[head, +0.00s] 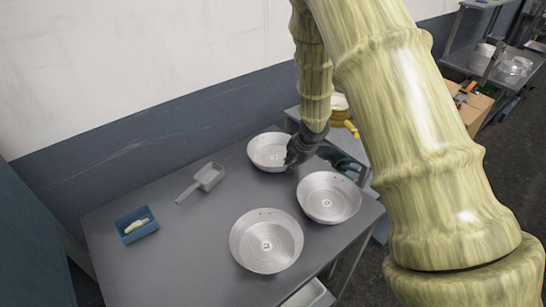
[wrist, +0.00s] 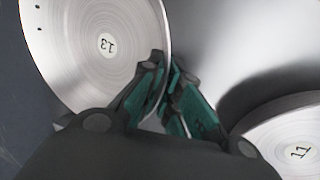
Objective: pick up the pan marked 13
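The pan marked 13 (wrist: 75,50) is a round metal pan, at the upper left in the wrist view, its label readable. In the head view it appears to be the far pan (head: 262,152) on the table, its label too small to read. My gripper (head: 291,161) is at that pan's right rim. In the wrist view, my gripper's green-padded fingers (wrist: 168,68) are close together, one inside the wall and one outside, pinching the rim. The fingers and palm hide part of the rim. I cannot tell whether the pan is clear of the table.
The pan marked 11 (wrist: 290,145) is close by, at the lower right in the wrist view. Two more pans, right (head: 330,197) and front (head: 266,241), stand on the grey table (head: 190,250). A scoop (head: 208,177) and a blue tray (head: 131,228) lie left. A wall runs behind.

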